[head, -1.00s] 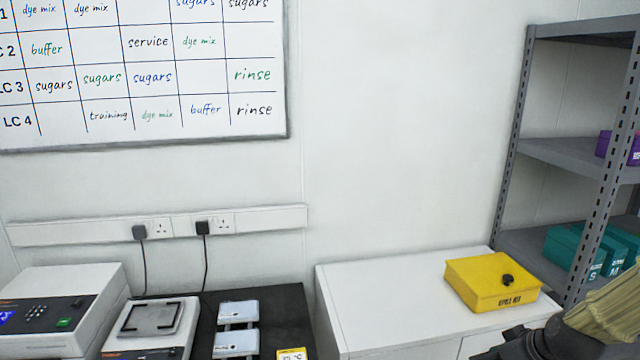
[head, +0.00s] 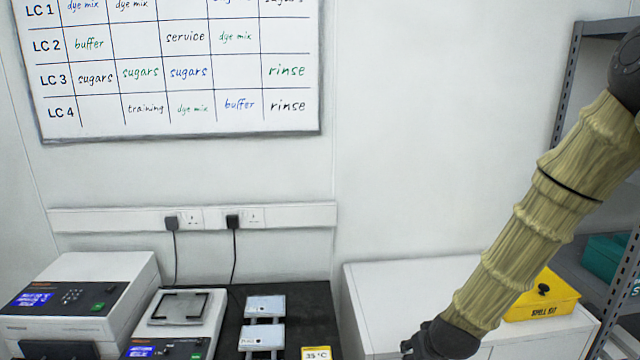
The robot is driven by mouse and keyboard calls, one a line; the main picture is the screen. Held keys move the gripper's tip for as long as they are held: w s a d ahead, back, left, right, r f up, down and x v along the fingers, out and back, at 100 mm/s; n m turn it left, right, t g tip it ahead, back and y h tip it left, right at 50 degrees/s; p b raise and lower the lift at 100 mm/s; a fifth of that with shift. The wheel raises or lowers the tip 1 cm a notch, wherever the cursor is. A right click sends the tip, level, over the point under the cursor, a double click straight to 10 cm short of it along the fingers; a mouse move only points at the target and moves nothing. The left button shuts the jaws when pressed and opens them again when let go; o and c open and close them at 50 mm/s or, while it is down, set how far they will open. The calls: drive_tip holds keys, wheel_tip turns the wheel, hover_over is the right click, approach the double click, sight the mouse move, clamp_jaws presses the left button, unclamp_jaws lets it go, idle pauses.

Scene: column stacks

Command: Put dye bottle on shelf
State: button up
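No dye bottle can be made out in the head view. A grey metal shelf rack (head: 563,92) stands at the right edge, with most of its boards hidden behind my sleeved arm. My arm runs from the upper right down to a black joint near the bottom edge. My gripper itself is not in view; it lies beyond the picture or hidden past that joint.
A yellow spill kit box (head: 550,308) sits on a white cabinet (head: 385,290), partly behind my arm. A teal box (head: 606,254) is on the rack. Instruments (head: 75,300) and a balance (head: 180,308) stand at left. A whiteboard (head: 180,70) hangs on the wall.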

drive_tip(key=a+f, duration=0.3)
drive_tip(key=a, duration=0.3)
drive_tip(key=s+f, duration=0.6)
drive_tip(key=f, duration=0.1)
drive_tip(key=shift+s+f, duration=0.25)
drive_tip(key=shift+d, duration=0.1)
